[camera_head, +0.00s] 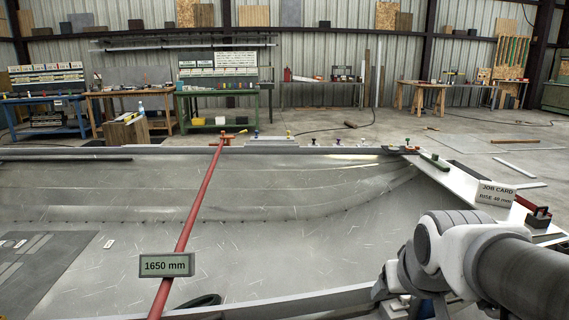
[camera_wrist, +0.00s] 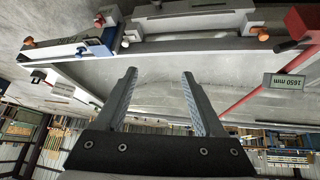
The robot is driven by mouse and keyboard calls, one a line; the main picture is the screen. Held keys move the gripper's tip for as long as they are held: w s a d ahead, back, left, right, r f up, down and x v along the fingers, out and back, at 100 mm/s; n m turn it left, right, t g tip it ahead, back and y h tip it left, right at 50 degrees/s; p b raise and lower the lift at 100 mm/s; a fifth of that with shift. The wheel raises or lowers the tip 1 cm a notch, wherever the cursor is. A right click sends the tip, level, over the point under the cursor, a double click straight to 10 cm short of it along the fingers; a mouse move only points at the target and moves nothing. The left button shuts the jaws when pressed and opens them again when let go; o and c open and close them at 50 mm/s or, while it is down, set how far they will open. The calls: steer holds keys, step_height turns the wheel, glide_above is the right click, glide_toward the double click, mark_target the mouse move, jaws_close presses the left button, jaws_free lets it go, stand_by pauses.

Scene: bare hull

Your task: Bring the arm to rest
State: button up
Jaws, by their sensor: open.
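My arm (camera_head: 470,255) reaches into the head view from the lower right, folded beside the hull. In the wrist view my gripper (camera_wrist: 160,78) is open, its two dark fingers well apart with nothing between them. The wrist view is upside down, with the hull behind the fingers and the workshop wall below. In the head view the gripper's fingertips cannot be made out. The bare grey metal hull (camera_head: 270,235) fills the lower left and middle.
A red bar (camera_head: 190,220) with a "1650 mm" sign (camera_head: 167,265) crosses the hull. A white board at the right holds a job card (camera_head: 495,194) and a red-and-black tool (camera_head: 538,215). Workbenches (camera_head: 225,95) line the back wall. The floor behind the hull is mostly clear.

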steer(key=s+a+g+y, duration=0.1)
steer(key=s+a, duration=0.4)
steer(key=s, duration=0.5)
step_height(320, 180, up, 20)
steer(key=p, duration=1.9)
steer(key=shift+n, duration=0.4)
steer(key=shift+d+f, duration=0.15)
steer(key=shift+d, duration=0.05)
